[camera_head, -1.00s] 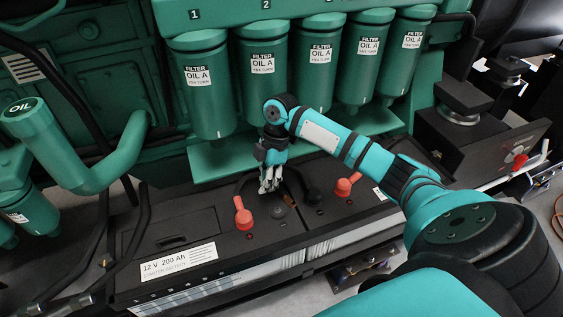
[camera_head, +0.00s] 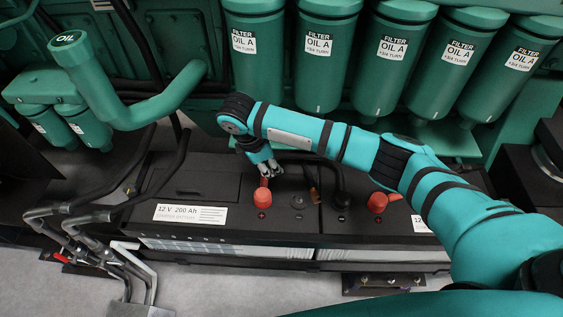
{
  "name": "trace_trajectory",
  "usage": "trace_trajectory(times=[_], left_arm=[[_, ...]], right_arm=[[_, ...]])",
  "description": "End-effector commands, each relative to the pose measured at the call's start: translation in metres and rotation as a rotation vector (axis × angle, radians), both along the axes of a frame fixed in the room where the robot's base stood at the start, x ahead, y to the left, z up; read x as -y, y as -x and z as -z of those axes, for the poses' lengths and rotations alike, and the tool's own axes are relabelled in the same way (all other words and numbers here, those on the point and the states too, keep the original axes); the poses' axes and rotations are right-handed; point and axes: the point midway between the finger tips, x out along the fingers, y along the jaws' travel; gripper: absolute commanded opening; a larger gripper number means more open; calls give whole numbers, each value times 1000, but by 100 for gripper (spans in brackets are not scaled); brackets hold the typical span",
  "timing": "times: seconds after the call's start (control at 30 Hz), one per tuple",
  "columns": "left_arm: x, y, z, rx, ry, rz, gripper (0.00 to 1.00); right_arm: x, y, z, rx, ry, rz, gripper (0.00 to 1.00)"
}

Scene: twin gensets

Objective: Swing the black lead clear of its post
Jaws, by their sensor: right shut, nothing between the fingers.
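The black lead (camera_head: 338,175) arches behind the battery posts, partly hidden by my right arm. A brownish end piece (camera_head: 315,194), which looks like its lug, shows just right of a grey post (camera_head: 298,203). That post looks uncovered from above; I cannot tell if the lug touches it. My right gripper (camera_head: 268,168) is shut and empty, pointing down just behind the red-capped terminal (camera_head: 262,197), left of the grey post and apart from the brownish lug. My left gripper is not in view.
The black battery (camera_head: 190,187) carries a white 12 V label. A second red-capped terminal (camera_head: 377,202) is to the right. Green oil filters (camera_head: 320,60) hang close behind my arm. Hoses with grey metal ends (camera_head: 85,217) stand at left.

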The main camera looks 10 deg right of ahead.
Motion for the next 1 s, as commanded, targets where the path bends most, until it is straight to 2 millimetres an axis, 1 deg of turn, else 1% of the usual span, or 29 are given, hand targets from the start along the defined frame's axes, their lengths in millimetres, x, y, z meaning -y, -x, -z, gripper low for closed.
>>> trace_trajectory(times=[0.03,0.13,0.23,0.3,0.43,0.6,1.0], left_arm=[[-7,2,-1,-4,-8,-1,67],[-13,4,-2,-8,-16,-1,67],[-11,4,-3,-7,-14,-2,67],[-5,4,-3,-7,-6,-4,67],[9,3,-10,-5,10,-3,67],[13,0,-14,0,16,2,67],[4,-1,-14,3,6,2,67]], right_arm=[[5,0,11,-3,3,3,0],[12,0,33,-3,3,4,0],[18,0,53,-3,2,3,0],[22,0,66,-3,1,3,0],[44,-1,66,0,2,4,0],[58,-1,70,-1,0,1,0],[60,-1,72,-1,-2,0,0]])
